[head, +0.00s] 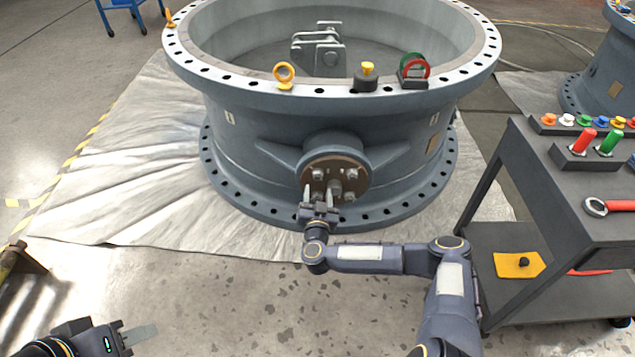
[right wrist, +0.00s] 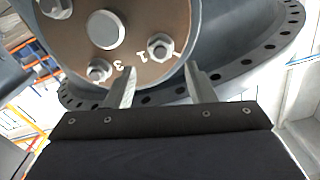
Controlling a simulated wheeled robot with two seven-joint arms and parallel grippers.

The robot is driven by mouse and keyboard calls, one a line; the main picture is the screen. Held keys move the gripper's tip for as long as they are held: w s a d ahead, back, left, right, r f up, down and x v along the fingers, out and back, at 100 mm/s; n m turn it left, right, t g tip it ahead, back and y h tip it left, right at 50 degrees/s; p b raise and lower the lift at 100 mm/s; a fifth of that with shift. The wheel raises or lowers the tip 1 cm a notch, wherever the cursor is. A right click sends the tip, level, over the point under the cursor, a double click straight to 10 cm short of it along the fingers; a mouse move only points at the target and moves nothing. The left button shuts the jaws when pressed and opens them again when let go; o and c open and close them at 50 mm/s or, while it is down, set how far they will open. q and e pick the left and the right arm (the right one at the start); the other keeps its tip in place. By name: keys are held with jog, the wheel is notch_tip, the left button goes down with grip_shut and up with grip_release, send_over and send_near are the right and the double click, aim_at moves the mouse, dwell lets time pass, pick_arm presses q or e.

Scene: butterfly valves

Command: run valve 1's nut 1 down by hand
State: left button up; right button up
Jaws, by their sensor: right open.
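The large grey butterfly valve (head: 285,125) lies on a sheet, with a round brown end cover (head: 336,160) on its near side. In the right wrist view the cover (right wrist: 140,72) carries stamped numerals and several nuts on studs. One nut (right wrist: 161,47) is beside a "1", and another nut (right wrist: 99,70) is near a "3". My right gripper (head: 318,208) is just below the cover; in its wrist view the fingers (right wrist: 158,78) are open and empty, pointing at the cover's lower edge, below the nut by the "1". My left gripper (head: 138,335) is low at the left, away from the valve.
A dark cart (head: 560,215) at the right holds coloured knobs, red and green plugs, and a red-handled wrench (head: 615,206). A yellow plate (head: 518,265) lies on its lower shelf. Yellow, black and red-green fittings stand on the valve's rim. The front floor is clear.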

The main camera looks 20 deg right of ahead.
aim_at(318, 176)
jog(key=b+x, duration=0.1)
jog(key=x, duration=0.4)
jog(key=shift+f, duration=0.1)
jog(key=shift+w+d+b, duration=0.1)
jog(key=shift+w+b, duration=0.25)
jog(key=shift+w, duration=0.15)
jog(key=shift+c, duration=0.4)
jog(key=c, duration=0.9)
